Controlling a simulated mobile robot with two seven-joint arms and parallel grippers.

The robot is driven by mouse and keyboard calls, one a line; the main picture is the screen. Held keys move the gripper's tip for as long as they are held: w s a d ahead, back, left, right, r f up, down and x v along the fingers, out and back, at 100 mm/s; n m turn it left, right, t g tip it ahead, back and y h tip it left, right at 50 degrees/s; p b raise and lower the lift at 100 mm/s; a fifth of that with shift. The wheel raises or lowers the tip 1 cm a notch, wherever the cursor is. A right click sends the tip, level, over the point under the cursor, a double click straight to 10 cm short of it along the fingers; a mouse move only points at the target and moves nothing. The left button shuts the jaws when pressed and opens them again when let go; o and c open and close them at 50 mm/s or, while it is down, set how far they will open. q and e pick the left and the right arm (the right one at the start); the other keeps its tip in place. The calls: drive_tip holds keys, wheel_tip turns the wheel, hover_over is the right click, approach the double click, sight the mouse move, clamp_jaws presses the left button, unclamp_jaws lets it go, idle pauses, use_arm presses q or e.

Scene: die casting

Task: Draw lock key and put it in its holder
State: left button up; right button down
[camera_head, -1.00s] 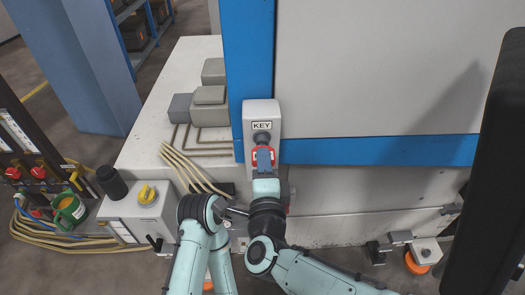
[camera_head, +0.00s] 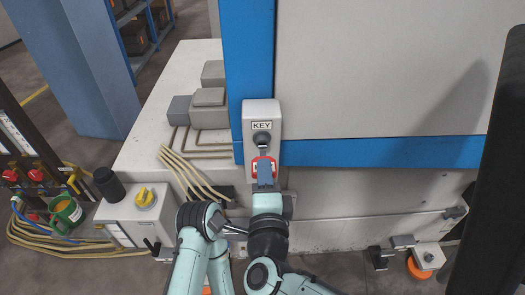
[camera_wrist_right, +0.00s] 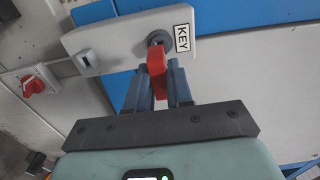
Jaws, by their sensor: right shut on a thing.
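A grey lock box (camera_head: 262,112) marked KEY stands on the blue frame, with a round dark lock (camera_head: 262,139) under the label; the lock also shows in the right wrist view (camera_wrist_right: 159,38). My right gripper (camera_head: 265,177) is shut on the red lock key (camera_head: 264,161), just below the lock. The key's red grip is between the fingers in the wrist view (camera_wrist_right: 157,62). A small slotted grey piece (camera_wrist_right: 88,62), possibly the holder, lies on the box. My left gripper is not clearly visible.
A red rotary switch (camera_wrist_right: 34,85) lies past the slotted piece. A grey box with a yellow knob (camera_head: 146,196), a black cylinder (camera_head: 109,184) and a green mug (camera_head: 66,210) stand at the left. Beige cables run near the left arm.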

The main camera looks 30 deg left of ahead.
drive_tip(key=v, duration=0.4)
use_arm(q)
wheel_tip(320, 180, down, 6)
drive_tip(key=w+t+b, duration=0.1)
drive_tip(key=b, duration=0.6)
drive_tip(key=shift+w, duration=0.4)
use_arm(e)
wheel_tip(320, 180, down, 13)
drive_tip(key=shift+s+d, duration=0.2)
drive_tip(key=shift+s, duration=0.2)
use_arm(q)
drive_tip(key=shift+f+b, duration=0.1)
drive_tip(key=shift+b, duration=0.2)
use_arm(e)
drive_tip(key=shift+w, duration=0.1)
use_arm(q)
drive_tip(key=shift+w+a+f+b, duration=0.1)
drive_tip(key=shift+w+f+b, duration=0.15)
drive_tip(key=shift+f+b, duration=0.2)
use_arm(e)
drive_tip(key=shift+x, duration=2.85)
use_arm(q)
drive_tip(key=shift+a+f+b, duration=0.1)
drive_tip(key=shift+f+b, duration=0.65)
drive_tip(key=shift+f, duration=0.1)
use_arm(e)
drive_tip(key=shift+f, duration=0.1)
